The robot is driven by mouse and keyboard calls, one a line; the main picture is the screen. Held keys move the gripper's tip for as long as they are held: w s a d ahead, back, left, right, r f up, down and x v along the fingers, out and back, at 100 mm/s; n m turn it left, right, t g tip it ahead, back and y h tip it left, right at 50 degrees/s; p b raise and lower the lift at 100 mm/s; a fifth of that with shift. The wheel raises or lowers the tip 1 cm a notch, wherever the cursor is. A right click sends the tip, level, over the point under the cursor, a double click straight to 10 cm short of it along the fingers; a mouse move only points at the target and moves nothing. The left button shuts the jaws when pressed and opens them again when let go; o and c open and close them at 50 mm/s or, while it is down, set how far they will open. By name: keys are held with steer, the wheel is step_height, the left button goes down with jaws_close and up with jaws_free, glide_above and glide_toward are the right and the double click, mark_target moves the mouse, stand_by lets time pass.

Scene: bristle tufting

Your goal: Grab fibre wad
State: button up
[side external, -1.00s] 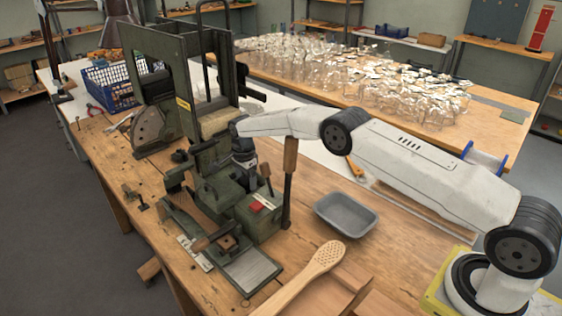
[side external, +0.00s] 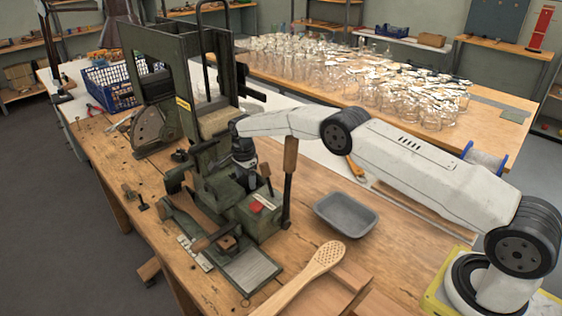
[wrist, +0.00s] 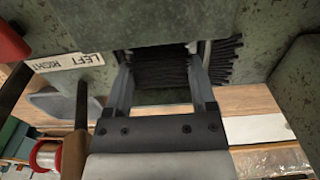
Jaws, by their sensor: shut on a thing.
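The fibre wad (wrist: 178,72) is a bundle of dark, stiff bristles. In the wrist view it lies between my two fingers, in an opening of the green machine, with loose ends spreading to the right. My gripper (wrist: 163,82) is shut on it, one finger at each side. In the side view my gripper (side external: 243,172) points down into the green tufting machine (side external: 262,215). The wad is hidden there by the machine and my wrist.
A paddle brush (side external: 318,262) lies at the bench front, with a grey tray (side external: 347,226) behind it. A wooden-handled lever (side external: 290,160) stands close beside my wrist. Tall green plates (side external: 155,60) rise behind. Glass jars (side external: 330,65) fill the back table.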

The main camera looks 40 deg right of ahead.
mark_target(246, 180)
step_height(246, 180, up, 18)
stand_by(0.6)
stand_by(0.6)
